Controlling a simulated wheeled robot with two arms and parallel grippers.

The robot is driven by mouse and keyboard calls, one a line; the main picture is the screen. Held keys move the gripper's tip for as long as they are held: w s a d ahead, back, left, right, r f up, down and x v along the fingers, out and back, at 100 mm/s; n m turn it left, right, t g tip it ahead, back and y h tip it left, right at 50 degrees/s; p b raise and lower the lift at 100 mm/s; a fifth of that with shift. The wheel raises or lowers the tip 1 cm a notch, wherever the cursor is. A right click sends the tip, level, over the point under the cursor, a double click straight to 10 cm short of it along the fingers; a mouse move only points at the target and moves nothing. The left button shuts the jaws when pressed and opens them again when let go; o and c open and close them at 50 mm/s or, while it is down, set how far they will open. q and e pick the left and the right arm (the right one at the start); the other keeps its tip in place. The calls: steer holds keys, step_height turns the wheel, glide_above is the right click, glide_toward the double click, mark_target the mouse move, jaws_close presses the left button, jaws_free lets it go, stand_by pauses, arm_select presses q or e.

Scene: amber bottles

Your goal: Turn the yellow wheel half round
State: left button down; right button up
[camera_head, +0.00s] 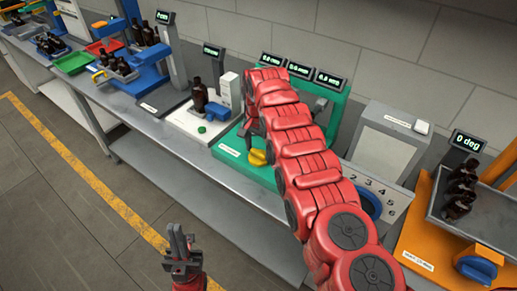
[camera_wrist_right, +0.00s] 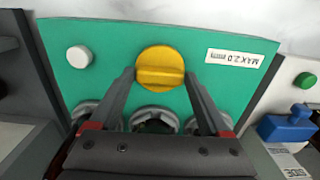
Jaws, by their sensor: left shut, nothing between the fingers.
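The yellow wheel (camera_wrist_right: 160,62) is a round knob with a raised bar lying across it, on a green panel (camera_wrist_right: 105,65). In the head view the yellow wheel (camera_head: 257,158) shows partly, just left of my right arm. My right gripper (camera_wrist_right: 160,76) is open, with one finger at each side of the wheel; I cannot tell whether they touch it. In the head view my right arm hides much of the green station. My left gripper (camera_head: 180,240) is shut and empty, over the floor in front of the bench.
A white button (camera_wrist_right: 79,57) and a "MAX 2.0 mm" label (camera_wrist_right: 234,57) flank the wheel. Grey round fittings sit below it, partly hidden by my gripper. A blue part (camera_wrist_right: 287,127) stands to the right. Dark bottles (camera_head: 199,95) stand left on the bench.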

steer(key=c, duration=0.9)
